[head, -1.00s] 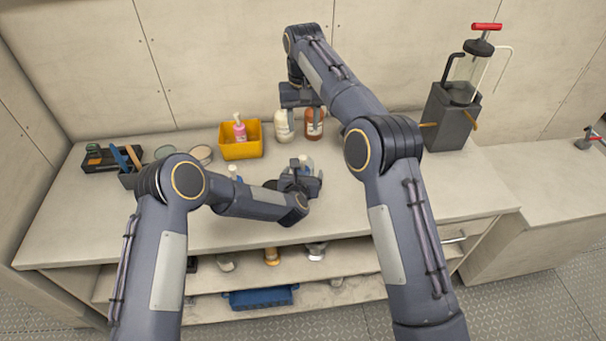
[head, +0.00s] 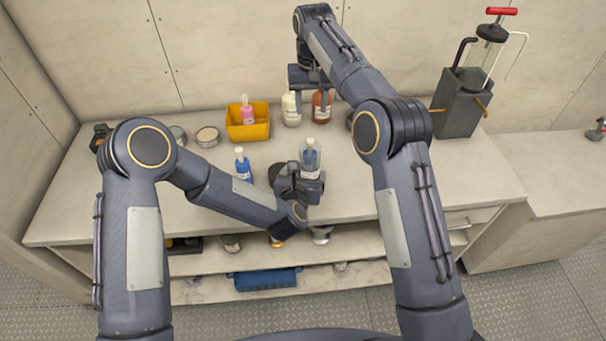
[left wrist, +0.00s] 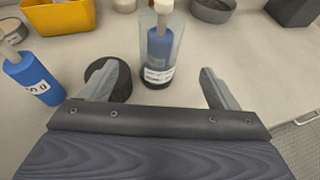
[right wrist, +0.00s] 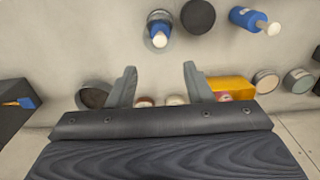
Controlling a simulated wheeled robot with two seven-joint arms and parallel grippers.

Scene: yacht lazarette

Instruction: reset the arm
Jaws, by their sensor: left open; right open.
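My left gripper (left wrist: 158,88) is open and empty, low over the counter. In the left wrist view a blue bottle with a white cap (left wrist: 160,45) stands inside a clear cylinder (left wrist: 157,73), just beyond and between the fingertips, not gripped. The head view shows this bottle (head: 310,158) just past the left gripper (head: 301,178). My right gripper (head: 312,98) is open at the back of the counter, in front of or above a white bottle (head: 291,112) and a brown bottle (head: 322,107). In the right wrist view nothing is between its fingertips (right wrist: 160,75).
A second blue bottle (head: 243,165) stands left of the left gripper, with a black disc (left wrist: 108,80) near its left finger. A yellow bin (head: 248,128) holds a pink bottle. A dark box with a clear pump (head: 462,100) stands right.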

